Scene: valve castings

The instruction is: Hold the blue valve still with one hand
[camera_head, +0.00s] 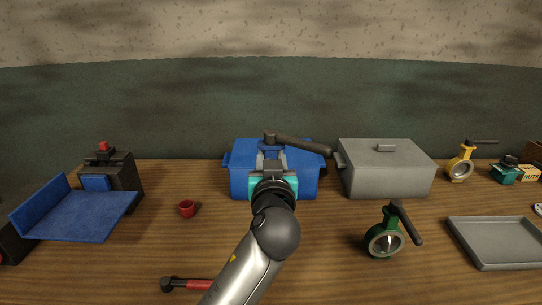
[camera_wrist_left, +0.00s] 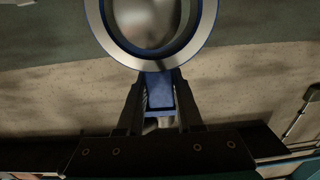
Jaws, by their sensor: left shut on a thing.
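The blue valve (camera_head: 269,146) shows in the head view in front of the upper part of the blue crate, mostly hidden behind my left gripper (camera_head: 271,165). Its dark lever (camera_head: 303,143) points to the right. In the left wrist view, the valve's ring with its blue edge and metal face (camera_wrist_left: 203,42) fills the top middle. My left gripper (camera_wrist_left: 160,100) is shut on the blue neck below the ring, one finger on each side. The valve appears to be held up off the table. My right gripper is in neither view.
The blue crate (camera_head: 240,180) and a grey lidded box (camera_head: 390,178) stand behind. A green valve (camera_head: 384,240) and a grey tray (camera_head: 500,262) are at right, a yellow valve (camera_head: 461,165) farther back. A red cup (camera_head: 187,208), red-handled tool (camera_head: 198,285) and blue stand (camera_head: 80,215) are left.

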